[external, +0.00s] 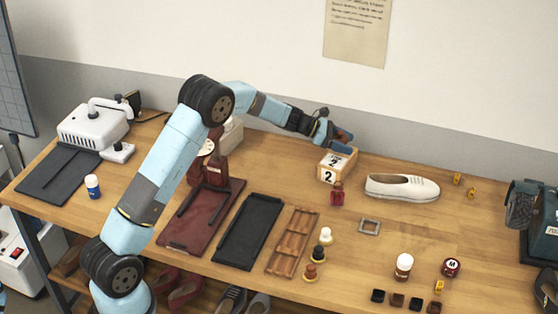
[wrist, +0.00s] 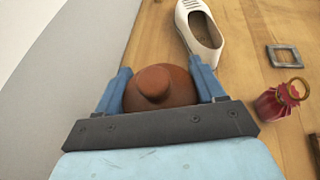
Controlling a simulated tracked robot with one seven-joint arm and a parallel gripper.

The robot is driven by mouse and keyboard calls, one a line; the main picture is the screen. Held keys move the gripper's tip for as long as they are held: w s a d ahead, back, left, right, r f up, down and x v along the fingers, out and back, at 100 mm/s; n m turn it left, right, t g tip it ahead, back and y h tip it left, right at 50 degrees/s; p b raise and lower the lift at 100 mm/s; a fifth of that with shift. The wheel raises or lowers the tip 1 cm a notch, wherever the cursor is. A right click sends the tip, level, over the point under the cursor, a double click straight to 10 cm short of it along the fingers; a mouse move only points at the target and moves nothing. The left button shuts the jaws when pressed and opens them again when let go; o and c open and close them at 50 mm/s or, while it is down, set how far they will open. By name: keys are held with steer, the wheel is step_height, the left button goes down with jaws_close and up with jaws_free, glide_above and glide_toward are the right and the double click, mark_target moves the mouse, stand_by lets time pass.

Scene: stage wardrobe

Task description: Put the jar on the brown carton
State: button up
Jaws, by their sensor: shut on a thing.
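My gripper (external: 340,138) is shut on a reddish-brown, rounded jar with a knob on top (wrist: 158,88), which sits between the two blue fingers in the wrist view. In the external view only a small dark part of the jar shows between the fingers. The brown carton (external: 332,174), a small box marked with the number 2, stands on the table just below my gripper. The carton is hidden in the wrist view. I cannot tell from these frames whether the jar touches the carton.
A white shoe (external: 402,188) lies right of the carton. A red pouch-like item with a ring (external: 337,194) stands in front of it, near a grey square frame (external: 360,227). The wall is close behind.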

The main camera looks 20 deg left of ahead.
steer(key=shift+f, duration=1.6)
steer(key=shift+f, duration=0.1)
steer(key=o, duration=1.2)
